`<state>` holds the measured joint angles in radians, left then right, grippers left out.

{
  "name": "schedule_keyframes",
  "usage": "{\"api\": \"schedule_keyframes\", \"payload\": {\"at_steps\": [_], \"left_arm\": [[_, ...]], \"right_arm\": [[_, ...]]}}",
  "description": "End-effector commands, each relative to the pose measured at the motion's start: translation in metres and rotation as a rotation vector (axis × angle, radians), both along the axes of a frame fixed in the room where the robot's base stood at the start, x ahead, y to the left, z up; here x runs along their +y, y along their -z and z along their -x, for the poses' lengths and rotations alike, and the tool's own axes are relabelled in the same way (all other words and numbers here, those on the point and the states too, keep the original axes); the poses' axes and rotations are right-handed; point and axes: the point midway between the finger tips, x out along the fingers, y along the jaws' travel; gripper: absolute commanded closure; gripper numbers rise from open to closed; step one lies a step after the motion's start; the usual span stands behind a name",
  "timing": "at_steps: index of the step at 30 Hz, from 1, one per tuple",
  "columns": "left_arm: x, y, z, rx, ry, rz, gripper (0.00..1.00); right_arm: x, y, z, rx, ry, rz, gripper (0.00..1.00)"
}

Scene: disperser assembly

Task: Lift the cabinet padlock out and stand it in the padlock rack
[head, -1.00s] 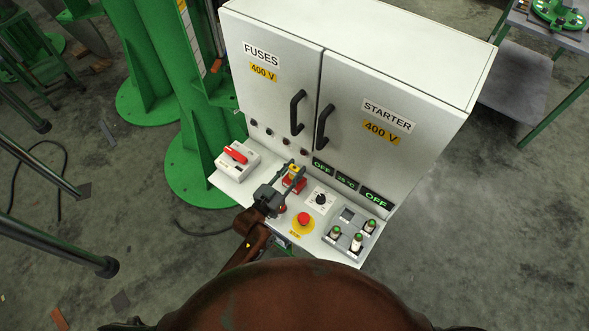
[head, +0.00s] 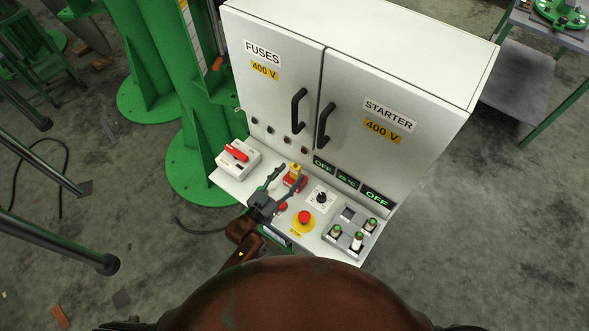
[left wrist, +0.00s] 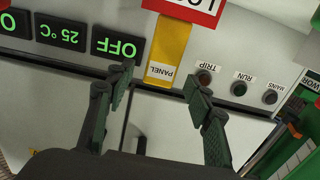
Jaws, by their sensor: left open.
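A yellow piece (head: 295,169), which looks like the cabinet padlock, stands upright at a red piece (head: 294,182) that may be the padlock rack, on the cabinet's shelf. A shackle cannot be made out. My right gripper is not in view.
A red rotary switch on a white box (head: 238,157) is at the shelf's left. A red emergency button (head: 304,217), a black knob (head: 321,198) and a grey holder (head: 348,214) with several green-topped pieces are to the right. The cabinet doors (head: 345,95) rise behind.

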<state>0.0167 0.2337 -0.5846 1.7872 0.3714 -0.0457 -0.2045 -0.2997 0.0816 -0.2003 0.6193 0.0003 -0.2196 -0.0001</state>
Motion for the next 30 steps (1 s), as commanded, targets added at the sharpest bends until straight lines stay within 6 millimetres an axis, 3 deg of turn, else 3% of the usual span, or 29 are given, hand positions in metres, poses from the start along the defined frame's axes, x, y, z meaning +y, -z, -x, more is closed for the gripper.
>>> {"api": "schedule_keyframes", "payload": {"at_steps": [6,12,30], "left_arm": [[0.028,0.001,0.039,0.002,0.000,-0.003,0.52],[0.044,0.001,0.061,0.002,0.000,-0.001,0.52],[0.049,0.000,0.067,0.000,0.000,0.000,0.52]], "right_arm": [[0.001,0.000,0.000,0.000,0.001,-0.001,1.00],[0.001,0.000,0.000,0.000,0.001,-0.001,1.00],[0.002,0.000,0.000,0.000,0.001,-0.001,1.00]]}}
